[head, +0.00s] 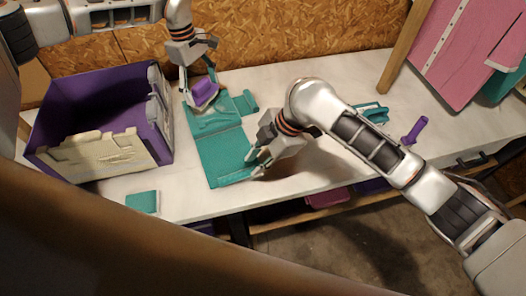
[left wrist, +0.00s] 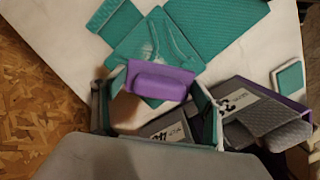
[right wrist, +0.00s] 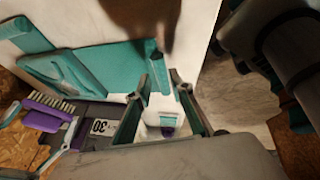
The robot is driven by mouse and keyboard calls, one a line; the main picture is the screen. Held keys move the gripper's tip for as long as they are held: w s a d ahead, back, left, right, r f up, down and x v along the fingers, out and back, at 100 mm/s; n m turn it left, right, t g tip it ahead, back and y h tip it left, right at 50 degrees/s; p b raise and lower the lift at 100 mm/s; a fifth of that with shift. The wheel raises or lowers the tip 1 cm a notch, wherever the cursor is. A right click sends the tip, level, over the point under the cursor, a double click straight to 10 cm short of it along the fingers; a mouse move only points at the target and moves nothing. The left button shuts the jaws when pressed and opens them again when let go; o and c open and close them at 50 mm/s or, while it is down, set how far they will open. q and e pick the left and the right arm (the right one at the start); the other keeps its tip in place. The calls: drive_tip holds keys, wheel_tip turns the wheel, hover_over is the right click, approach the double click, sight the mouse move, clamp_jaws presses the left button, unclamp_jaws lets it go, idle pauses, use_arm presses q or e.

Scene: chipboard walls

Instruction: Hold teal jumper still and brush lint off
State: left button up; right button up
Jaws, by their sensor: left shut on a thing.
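The teal jumper (head: 219,152) lies flat on the white table in the head view. It also shows in the left wrist view (left wrist: 150,50) and the right wrist view (right wrist: 70,72). My left gripper (head: 203,92) is shut on a purple brush (left wrist: 158,82) at the jumper's far end; its pale bristles show in the right wrist view (right wrist: 50,102). Whether the bristles touch the cloth is unclear. My right gripper (head: 258,163) is low at the jumper's near right edge, beside a narrow teal strip. Its fingers (right wrist: 163,85) are apart, with white table showing between them.
A purple bin (head: 150,125) with a cream battlement-shaped front stands left. A small teal square (head: 142,201) lies near the front edge. A teal object (head: 372,111) and purple-handled tool (head: 415,131) lie right. A pink garment (head: 455,55) hangs at far right; chipboard wall behind.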

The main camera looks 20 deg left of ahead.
sight(248, 171)
drive_tip(key=shift+x, duration=2.9)
clamp_jaws()
